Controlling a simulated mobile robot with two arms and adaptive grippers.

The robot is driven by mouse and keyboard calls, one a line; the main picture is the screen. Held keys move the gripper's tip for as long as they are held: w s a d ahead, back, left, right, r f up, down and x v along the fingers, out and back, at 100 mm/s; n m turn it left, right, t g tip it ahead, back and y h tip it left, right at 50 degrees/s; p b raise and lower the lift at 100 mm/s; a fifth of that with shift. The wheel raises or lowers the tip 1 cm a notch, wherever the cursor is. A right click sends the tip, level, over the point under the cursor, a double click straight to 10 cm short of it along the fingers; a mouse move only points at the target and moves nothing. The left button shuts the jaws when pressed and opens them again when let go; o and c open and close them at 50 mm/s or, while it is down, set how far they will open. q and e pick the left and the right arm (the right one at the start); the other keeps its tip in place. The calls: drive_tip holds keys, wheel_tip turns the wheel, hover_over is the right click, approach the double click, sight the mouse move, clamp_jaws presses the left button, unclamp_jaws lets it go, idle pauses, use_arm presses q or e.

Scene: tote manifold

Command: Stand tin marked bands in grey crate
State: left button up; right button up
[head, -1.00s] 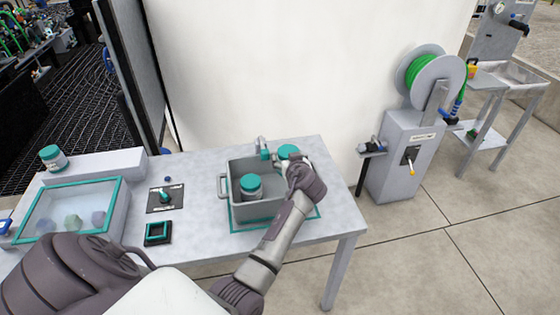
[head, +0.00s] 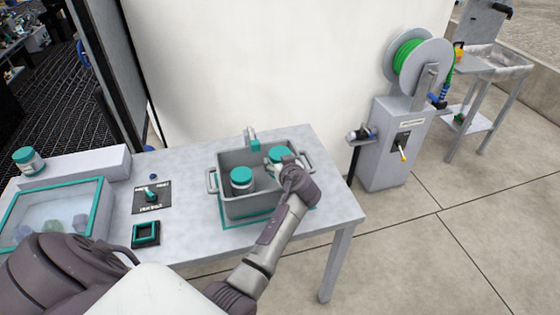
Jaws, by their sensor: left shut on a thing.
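The grey crate (head: 238,209) stands on the table, with a handle at each end. One white tin with a teal lid (head: 242,182) stands upright in its left part. My left gripper (head: 286,163) is at the crate's right part, shut on a second teal-lidded tin (head: 279,156). That tin looks upright and is partly inside the crate. The gripper and crate wall hide its lower part, so I cannot tell whether it touches the crate floor. A third teal-lidded tin (head: 28,161) stands at the far left. Bands on the tins are too small to read.
A teal-rimmed, clear-topped box (head: 58,210) is at the left of the table (head: 185,230). A switch plate (head: 151,197) and a black square frame with teal edging (head: 146,235) lie between it and the crate. A teal-and-grey fixture (head: 252,138) stands behind the crate.

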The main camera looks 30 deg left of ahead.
use_arm(q)
drive_tip(key=shift+a+f, duration=0.15)
drive_tip(key=shift+f, duration=0.2)
drive_tip(key=o, duration=0.8)
drive_tip(key=shift+r, duration=0.1)
drive_tip(key=shift+c, duration=0.2)
drive_tip(key=o, duration=0.4)
